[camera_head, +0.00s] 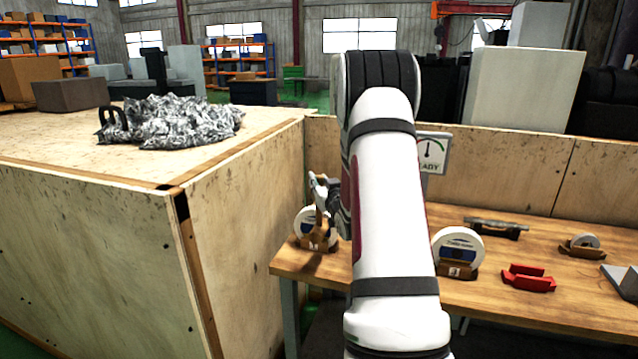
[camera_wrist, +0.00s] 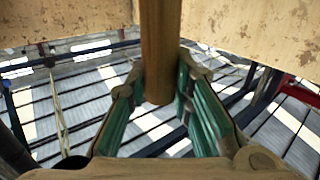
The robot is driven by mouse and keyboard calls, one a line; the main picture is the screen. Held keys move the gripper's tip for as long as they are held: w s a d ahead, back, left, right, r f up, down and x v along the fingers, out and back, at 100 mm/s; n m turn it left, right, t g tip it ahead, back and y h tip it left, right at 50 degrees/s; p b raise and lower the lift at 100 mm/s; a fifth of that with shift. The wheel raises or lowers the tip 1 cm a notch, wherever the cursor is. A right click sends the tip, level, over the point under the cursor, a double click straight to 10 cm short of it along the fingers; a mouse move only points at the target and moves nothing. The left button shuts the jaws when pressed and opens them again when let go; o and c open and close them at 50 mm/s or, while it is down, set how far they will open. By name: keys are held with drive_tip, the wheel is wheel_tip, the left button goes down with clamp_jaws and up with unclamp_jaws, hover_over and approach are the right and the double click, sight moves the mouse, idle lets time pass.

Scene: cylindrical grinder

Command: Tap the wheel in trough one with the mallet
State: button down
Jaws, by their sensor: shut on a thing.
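My gripper (camera_head: 325,192) is at the left end of the wooden bench, just above and in front of a white wheel (camera_head: 303,218) in a brown trough (camera_head: 316,241). In the wrist view my gripper (camera_wrist: 158,88) is shut on the mallet's wooden handle (camera_wrist: 158,45), between its green finger pads. The mallet's head is not clear in either view. I cannot tell whether the mallet touches the wheel. A second white wheel (camera_head: 460,243) stands upright in another brown trough (camera_head: 457,269), right of my arm. The trough markings are too small to read surely.
The bench (camera_head: 500,300) also bears a red holder (camera_head: 528,278), a dark bar-like tool (camera_head: 495,227) and a small wheel in a brown holder (camera_head: 583,246). A gauge sign (camera_head: 433,153) stands behind my arm. A large plywood box (camera_head: 245,190) closes off the left.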

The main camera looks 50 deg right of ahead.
drive_tip(key=shift+d, duration=0.1)
drive_tip(key=shift+w+d, duration=0.4)
drive_tip(key=shift+d, duration=0.4)
drive_tip(key=s+a+p, duration=0.1)
drive_tip(key=s+a, duration=0.1)
drive_tip(key=a, duration=0.4)
drive_tip(key=shift+s+a, duration=0.3)
drive_tip(key=shift+s, duration=0.05)
idle(1.5)
